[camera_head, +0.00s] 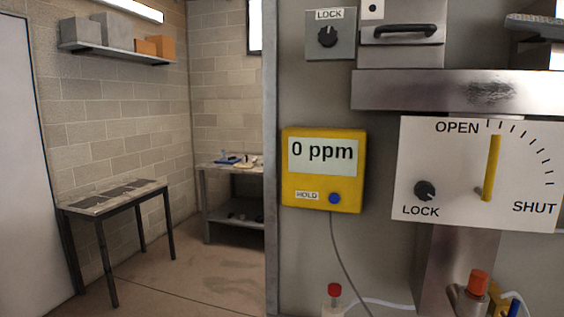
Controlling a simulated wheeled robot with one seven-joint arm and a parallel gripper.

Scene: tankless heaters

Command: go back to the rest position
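My gripper is not in view, and no part of my arm can be made out with certainty. The panel in front of me fills the right half. On it a yellow meter (323,170) reads "0 ppm" and has a HOLD label and a blue button. To its right a white plate (478,205) marked OPEN and SHUT carries a yellow lever (491,167), which points nearly straight up, close to the OPEN end of the scale. A black LOCK knob (425,191) sits at the plate's lower left.
A grey LOCK switch (329,38) and a black handle (403,33) are at the panel's top. A red-capped bottle (334,297) and an orange-red cap (478,283) are low. A table (113,197), workbench (233,170) and wall shelf (117,53) stand left, with open floor (180,280).

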